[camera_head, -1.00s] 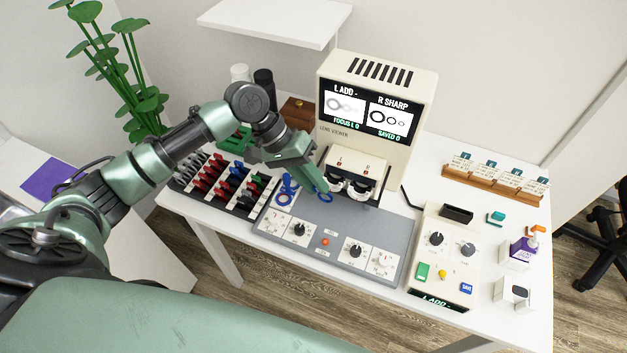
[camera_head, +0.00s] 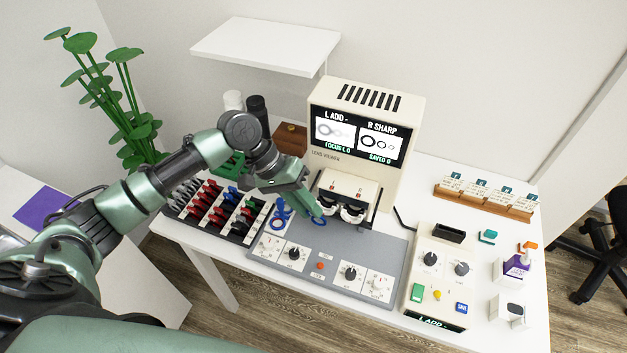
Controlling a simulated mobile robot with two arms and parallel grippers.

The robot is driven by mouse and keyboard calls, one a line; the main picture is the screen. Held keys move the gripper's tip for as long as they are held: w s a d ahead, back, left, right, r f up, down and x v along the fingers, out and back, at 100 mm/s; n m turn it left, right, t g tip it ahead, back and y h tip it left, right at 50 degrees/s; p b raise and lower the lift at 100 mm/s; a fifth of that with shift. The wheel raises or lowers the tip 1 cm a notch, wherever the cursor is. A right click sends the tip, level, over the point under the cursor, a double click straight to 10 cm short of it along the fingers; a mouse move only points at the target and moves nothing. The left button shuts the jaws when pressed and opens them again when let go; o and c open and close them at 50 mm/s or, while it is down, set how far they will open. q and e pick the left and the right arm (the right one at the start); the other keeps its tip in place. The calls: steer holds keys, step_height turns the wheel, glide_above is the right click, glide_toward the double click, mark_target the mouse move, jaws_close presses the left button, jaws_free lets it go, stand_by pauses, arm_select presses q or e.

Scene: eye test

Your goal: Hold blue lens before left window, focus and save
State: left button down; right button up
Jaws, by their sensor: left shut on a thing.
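The cream lens viewer (camera_head: 368,105) stands at the back of the white table. Its screen (camera_head: 356,134) reads "L ADD -", "R SHARP", "FOCUS L 0" and "SAVED 0"; the left picture is blurred, the right one sharper. The left window (camera_head: 327,207) and right window (camera_head: 354,213) sit low on its front. My left gripper (camera_head: 314,212) is shut on a blue lens (camera_head: 318,219), close to the left window; the fingers partly cover it, and I cannot tell whether it is lined up. Another blue piece (camera_head: 280,213) shows left of the gripper. My right gripper is out of view.
A lens rack (camera_head: 184,218) with black, red, blue and green handles stands left. The grey console (camera_head: 325,255) with knobs lies in front. A control box (camera_head: 438,262) has knobs, a green button and a blue SAVE button (camera_head: 461,308).

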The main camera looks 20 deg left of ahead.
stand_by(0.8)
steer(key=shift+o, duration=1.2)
